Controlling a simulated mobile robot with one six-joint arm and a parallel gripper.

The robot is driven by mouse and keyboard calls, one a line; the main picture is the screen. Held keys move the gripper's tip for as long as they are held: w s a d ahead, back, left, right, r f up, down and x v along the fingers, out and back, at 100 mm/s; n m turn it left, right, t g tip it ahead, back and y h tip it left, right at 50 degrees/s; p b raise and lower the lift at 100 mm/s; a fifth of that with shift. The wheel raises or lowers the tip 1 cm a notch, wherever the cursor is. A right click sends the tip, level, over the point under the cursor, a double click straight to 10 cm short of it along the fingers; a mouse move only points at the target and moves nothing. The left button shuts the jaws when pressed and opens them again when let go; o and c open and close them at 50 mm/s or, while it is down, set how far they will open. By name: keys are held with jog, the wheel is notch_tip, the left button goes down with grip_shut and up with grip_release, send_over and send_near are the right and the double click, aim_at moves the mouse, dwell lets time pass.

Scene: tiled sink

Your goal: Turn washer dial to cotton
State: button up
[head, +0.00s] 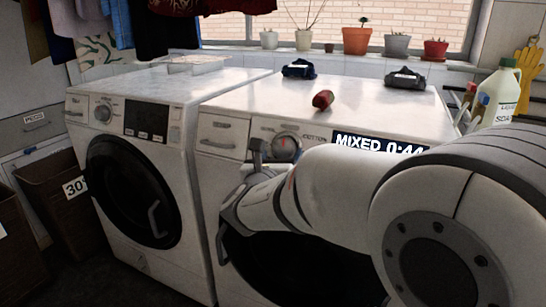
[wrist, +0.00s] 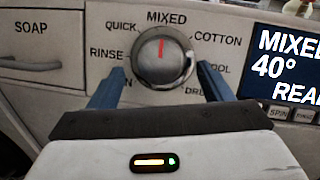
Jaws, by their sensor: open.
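The washer dial (wrist: 164,60) is a round silver knob on the right-hand washer's white panel, also seen in the head view (head: 287,148). Its red mark points straight up at the MIXED label (wrist: 166,17). The COTTON label (wrist: 218,40) is up and to the right of the dial. My gripper (wrist: 162,72) is open in the wrist view, one blue finger at the dial's lower left and one at its lower right. I cannot tell whether they touch it. In the head view, my gripper (head: 258,152) is just left of the dial.
The washer's display (wrist: 290,62) reads MIXED and 40°. A soap drawer (wrist: 40,45) is left of the dial. A second white washer (head: 140,150) stands to the left. A dark red object (head: 323,99) and two dark bundles lie on the right washer's top.

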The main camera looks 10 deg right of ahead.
jog(key=shift+x, duration=1.05)
jog(key=shift+a, duration=0.1)
jog(key=c, duration=1)
jog(key=shift+o, duration=0.2)
jog(key=shift+f+m+b, duration=0.1)
jog(key=shift+m+b, duration=0.2)
jog(key=shift+b, duration=0.15)
